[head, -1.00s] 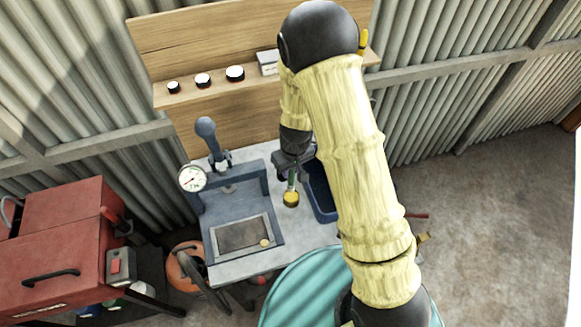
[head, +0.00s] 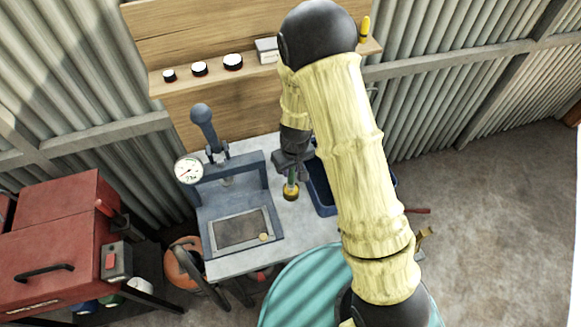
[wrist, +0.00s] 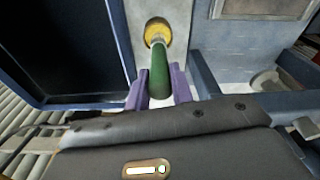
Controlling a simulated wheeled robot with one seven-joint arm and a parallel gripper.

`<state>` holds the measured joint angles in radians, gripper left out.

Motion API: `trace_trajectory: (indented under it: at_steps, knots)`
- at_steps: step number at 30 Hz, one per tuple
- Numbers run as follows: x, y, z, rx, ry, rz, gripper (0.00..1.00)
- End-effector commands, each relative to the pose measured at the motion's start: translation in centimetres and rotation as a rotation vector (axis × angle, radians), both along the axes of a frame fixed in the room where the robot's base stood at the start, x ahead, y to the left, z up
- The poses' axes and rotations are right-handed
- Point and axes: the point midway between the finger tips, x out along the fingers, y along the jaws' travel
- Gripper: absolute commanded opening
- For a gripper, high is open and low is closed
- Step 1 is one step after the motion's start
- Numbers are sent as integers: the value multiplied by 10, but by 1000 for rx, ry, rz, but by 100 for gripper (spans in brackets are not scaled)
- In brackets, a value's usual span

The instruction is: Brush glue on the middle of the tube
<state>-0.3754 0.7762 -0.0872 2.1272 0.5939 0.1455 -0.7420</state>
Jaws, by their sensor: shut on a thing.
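My gripper (wrist: 158,88) is shut on the green handle of a brush (wrist: 158,75), held between purple fingers. In the head view my gripper (head: 291,168) is above the bench, between the press and the blue bin. The brush's far end is at a round yellow glue pot (wrist: 157,30), also seen in the head view (head: 290,191). I cannot tell how deep the tip is. The blue press (head: 203,215) has a dark flat piece (head: 240,228) in its base; I cannot tell whether this is the tube. A small yellowish disc (head: 264,237) lies at its corner.
A blue bin (head: 320,190) stands right of the pot, partly behind my arm. The press has a gauge (head: 188,170) and a tall lever (head: 202,118). A shelf behind holds several small jars (head: 200,69). A teal round surface (head: 300,285) is in front.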

Motion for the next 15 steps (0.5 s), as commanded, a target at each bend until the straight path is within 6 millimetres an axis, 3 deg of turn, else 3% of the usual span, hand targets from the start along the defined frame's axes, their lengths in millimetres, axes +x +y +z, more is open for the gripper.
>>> trace_trajectory:
  at_steps: [15]
  knots:
    - [0, 1, -4, 0, 0, 1, 0]
